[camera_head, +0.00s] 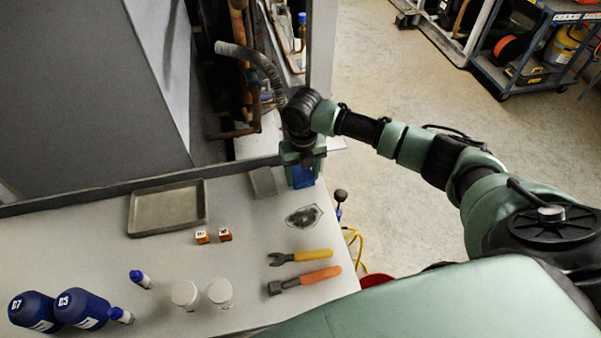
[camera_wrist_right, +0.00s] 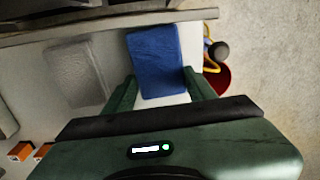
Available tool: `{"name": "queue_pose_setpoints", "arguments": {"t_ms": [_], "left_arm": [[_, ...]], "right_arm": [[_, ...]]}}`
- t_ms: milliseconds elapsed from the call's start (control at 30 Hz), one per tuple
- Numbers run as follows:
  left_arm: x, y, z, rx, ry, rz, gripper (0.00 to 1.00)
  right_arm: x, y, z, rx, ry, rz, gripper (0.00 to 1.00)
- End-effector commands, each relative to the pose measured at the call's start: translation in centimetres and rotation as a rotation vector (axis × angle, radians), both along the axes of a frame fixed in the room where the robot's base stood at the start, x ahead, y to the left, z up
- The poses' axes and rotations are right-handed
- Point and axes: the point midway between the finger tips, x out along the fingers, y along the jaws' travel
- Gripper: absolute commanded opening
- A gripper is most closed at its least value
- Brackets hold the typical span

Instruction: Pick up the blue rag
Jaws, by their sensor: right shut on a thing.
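The blue rag (camera_head: 302,178) is at the back right corner of the grey table, partly hidden under my right gripper (camera_head: 302,160) in the head view. In the right wrist view the blue rag (camera_wrist_right: 155,55) is a flat folded rectangle between the two green fingers of my right gripper (camera_wrist_right: 160,88). The gripper is shut on it. Whether the rag is clear of the tabletop cannot be told. My left gripper is not in view.
A grey folded cloth (camera_head: 262,182) lies just left of the rag. A metal tray (camera_head: 167,208), two orange boxes (camera_head: 213,235), wrenches (camera_head: 304,281), blue bottles (camera_head: 82,308) and white jars (camera_head: 220,293) share the table (camera_head: 235,255). A raised rim (camera_head: 140,187) runs behind.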

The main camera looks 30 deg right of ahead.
Motion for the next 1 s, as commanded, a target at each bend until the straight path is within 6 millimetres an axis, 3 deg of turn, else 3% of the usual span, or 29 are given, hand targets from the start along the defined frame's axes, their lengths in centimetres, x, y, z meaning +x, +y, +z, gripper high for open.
{"name": "queue_pose_setpoints", "arguments": {"t_ms": [267, 467, 667, 1000], "left_arm": [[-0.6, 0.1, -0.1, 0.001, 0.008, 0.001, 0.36], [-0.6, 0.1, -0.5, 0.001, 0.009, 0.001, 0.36], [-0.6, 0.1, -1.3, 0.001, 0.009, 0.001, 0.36], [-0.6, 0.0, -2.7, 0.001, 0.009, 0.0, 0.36]], "right_arm": [[0.0, 0.0, 0.3, 0.0, -0.001, -0.001, 0.16], [0.1, -0.1, 2.1, 0.0, -0.002, 0.0, 0.16], [0.1, -0.1, 5.9, -0.001, -0.006, 0.001, 0.16], [0.2, 0.0, 14.3, 0.001, -0.006, 0.0, 0.16]]}}
